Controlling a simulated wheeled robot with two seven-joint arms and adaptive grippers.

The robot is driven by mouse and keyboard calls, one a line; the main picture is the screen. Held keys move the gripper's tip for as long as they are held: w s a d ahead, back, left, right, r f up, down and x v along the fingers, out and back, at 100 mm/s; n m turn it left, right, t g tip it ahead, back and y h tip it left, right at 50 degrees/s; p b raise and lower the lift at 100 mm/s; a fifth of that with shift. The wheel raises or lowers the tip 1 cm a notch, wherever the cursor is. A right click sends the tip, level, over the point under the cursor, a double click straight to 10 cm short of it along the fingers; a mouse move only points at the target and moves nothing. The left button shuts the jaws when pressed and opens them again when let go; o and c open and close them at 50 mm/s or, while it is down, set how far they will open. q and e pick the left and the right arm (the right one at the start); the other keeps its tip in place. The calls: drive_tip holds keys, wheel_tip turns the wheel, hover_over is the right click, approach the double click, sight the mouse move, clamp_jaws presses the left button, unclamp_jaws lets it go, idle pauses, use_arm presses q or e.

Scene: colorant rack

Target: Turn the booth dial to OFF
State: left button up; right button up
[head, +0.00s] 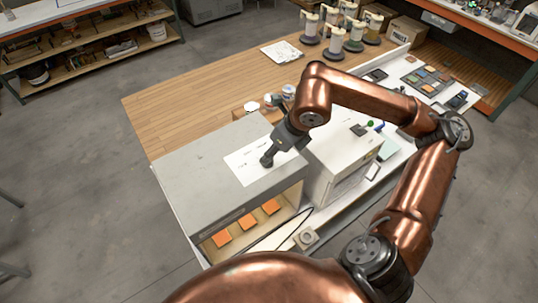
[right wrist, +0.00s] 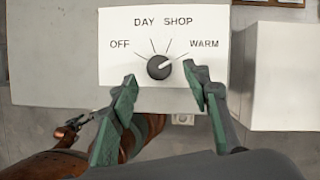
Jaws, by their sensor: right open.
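The booth dial (right wrist: 159,67) is a dark round knob on a white panel (right wrist: 115,40) with OFF at left, DAY and SHOP at top and WARM at right. Its light pointer mark appears turned up and right, toward WARM. The panel (head: 240,168) lies on the grey top of the booth (head: 190,165). My right gripper (right wrist: 160,77) is open, its green-padded fingers on either side of the dial in the picture; I cannot tell if they touch it. In the head view my right gripper (head: 267,160) hides the dial. What seems my left gripper (right wrist: 70,128) shows small at lower left in the wrist view.
A white box-shaped unit (head: 340,160) stands right of the booth. Orange samples (head: 221,239) lie inside the open booth front. Small containers (head: 289,92) stand behind. The wooden bench (head: 175,100) is clear at left; dispensers (head: 334,45) stand at the back.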

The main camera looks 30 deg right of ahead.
drive_tip(key=shift+p+x, duration=0.45)
drive_tip(key=shift+x, duration=1.75)
drive_tip(key=shift+c, duration=0.3)
drive_tip(key=c, duration=1.1)
